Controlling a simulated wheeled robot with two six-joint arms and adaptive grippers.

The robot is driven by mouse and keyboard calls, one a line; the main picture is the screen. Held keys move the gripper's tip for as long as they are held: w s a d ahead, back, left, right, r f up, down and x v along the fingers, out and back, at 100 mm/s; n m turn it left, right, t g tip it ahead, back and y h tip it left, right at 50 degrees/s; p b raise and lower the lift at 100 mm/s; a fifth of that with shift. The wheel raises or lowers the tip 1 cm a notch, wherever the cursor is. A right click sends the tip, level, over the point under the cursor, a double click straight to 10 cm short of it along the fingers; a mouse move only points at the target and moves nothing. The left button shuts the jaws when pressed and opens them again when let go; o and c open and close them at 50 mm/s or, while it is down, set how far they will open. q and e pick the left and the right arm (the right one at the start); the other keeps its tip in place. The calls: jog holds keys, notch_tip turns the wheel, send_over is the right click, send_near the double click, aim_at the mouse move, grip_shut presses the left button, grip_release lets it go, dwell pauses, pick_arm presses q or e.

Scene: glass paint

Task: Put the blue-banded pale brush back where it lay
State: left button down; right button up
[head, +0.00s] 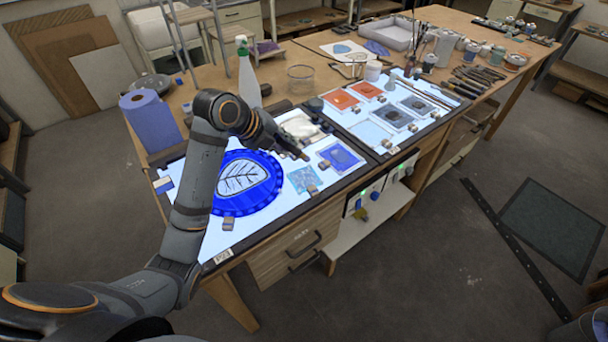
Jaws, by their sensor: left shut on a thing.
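My left gripper (290,147) reaches over the near light panel (218,240), between a white lumpy dish and a blue glass tile. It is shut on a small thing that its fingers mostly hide. I cannot make out a pale handle or a blue band on it. Several brushes or tools (478,77) lie in a row on the bench at the far right, too small to tell apart. My right gripper is not in view.
A blue round glass piece with a leaf (240,188), a blue tile (341,156) and orange tiles (340,99) lie on the light panels. A green-topped spray bottle (248,75) and a blue paper roll (151,122) stand behind the arm. Jars (430,63) stand farther right.

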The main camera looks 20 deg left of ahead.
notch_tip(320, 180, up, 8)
jog(key=p, duration=0.7)
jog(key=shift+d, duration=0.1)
